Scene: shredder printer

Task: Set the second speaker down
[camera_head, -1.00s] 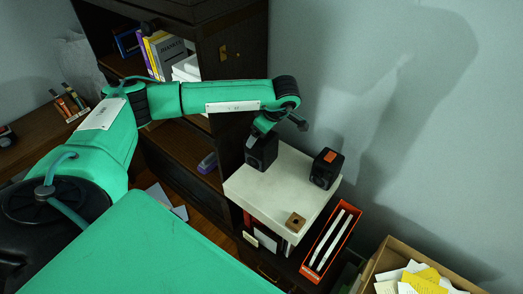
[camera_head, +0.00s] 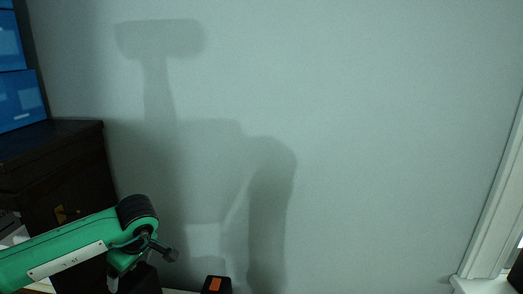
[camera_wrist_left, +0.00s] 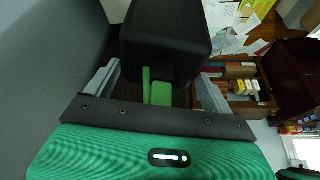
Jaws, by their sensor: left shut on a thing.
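My left gripper (camera_head: 120,274) is at the bottom left of the head view, shut on a black speaker (camera_head: 146,282). In the left wrist view the held speaker (camera_wrist_left: 165,42) is a dark box between the two grey fingers of the left gripper (camera_wrist_left: 155,84). A second black speaker (camera_head: 216,286) with an orange patch shows at the bottom edge of the head view, to the right of the held one and apart from it. The held speaker's underside is out of the head view, so I cannot tell whether it touches the white top. My right gripper is not in view.
A sliver of white top (camera_head: 180,291) shows between the speakers. A dark cabinet (camera_head: 62,180) stands behind the arm at left, with blue screens (camera_head: 18,98) above. A bare wall fills the middle. The wrist view shows a wooden box of books (camera_wrist_left: 240,88) and scattered papers.

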